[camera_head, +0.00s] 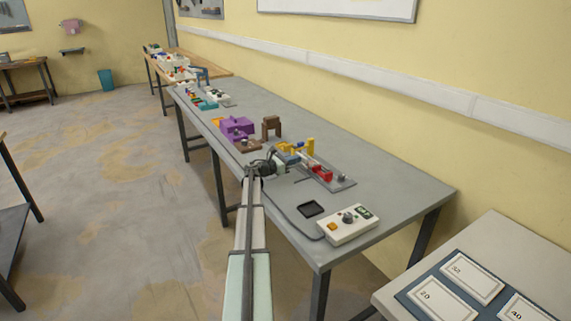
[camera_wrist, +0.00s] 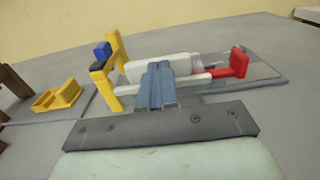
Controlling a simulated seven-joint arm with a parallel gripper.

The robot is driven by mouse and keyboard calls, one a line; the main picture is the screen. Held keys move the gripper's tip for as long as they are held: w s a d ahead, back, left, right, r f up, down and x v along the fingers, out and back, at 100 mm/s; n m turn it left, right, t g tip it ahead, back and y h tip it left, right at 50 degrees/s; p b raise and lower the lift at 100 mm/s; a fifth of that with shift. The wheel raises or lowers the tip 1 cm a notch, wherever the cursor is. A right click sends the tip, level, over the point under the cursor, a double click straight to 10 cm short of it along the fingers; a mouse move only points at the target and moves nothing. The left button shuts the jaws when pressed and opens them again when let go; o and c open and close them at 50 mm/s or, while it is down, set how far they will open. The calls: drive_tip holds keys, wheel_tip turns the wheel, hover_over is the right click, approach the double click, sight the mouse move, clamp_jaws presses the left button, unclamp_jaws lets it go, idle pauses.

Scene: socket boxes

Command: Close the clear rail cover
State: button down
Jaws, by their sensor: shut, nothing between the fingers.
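My gripper (camera_wrist: 157,88) is shut and empty, its blue-grey fingers side by side in the wrist view. In the head view my gripper (camera_head: 287,159) is over the near side of the rail unit on the grey table. The unit has a grey base plate (camera_wrist: 272,80), a white rail-like body (camera_wrist: 186,64), a yellow upright frame (camera_wrist: 115,62) and a red block (camera_wrist: 237,63). The red block (camera_head: 321,173) also shows in the head view. The fingers hide part of the white body; whether they touch it I cannot tell. I cannot clearly make out the clear cover or its angle.
A white control box (camera_head: 348,224) and a black square pad (camera_head: 311,208) lie at the table's near end. A purple block (camera_head: 237,127) and a brown stand (camera_head: 272,127) are beyond my gripper. The right side of the table (camera_head: 400,180) is clear.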

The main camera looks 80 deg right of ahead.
drive_tip(key=x, duration=0.3)
drive_tip(key=shift+s+d, duration=0.2)
drive_tip(key=shift+d, duration=0.05)
drive_tip(key=shift+r, duration=0.1)
drive_tip(key=v, duration=1.4)
drive_tip(key=shift+w+a, duration=0.25)
drive_tip(key=shift+a, duration=0.05)
